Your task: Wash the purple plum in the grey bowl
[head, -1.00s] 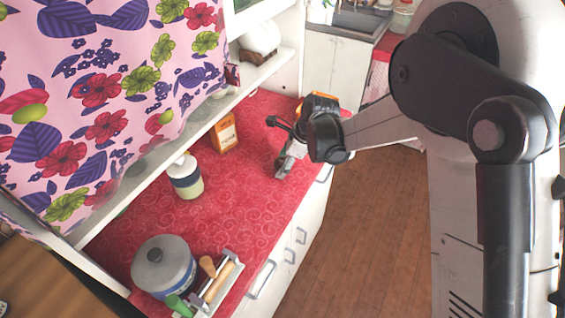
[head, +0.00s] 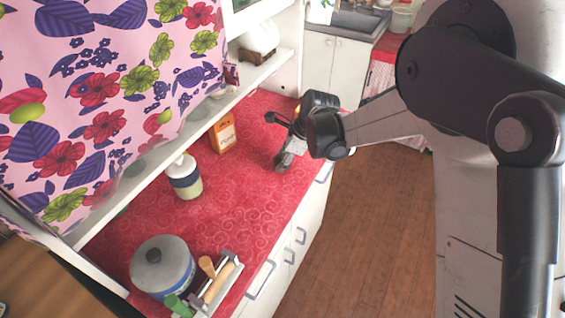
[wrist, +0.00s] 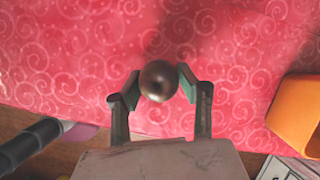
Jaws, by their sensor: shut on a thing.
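My gripper (head: 281,164) is over the far part of the red counter in the head view. In the wrist view my gripper (wrist: 158,82) has its two fingers closed on a dark, brownish-purple round fruit, the plum (wrist: 158,80). The plum sits between the fingertips, and red cloth shows beyond it. I cannot tell how high it is above the cloth. In the head view the plum cannot be made out at the gripper. I cannot make out the grey bowl in either view.
The red counter (head: 235,205) holds an orange carton (head: 222,134), a lidded jar (head: 185,177), a pot (head: 162,268) and a utensil tray (head: 224,283). An orange object (wrist: 296,112) stands right of my gripper in the wrist view. A sink (head: 354,20) is at the back.

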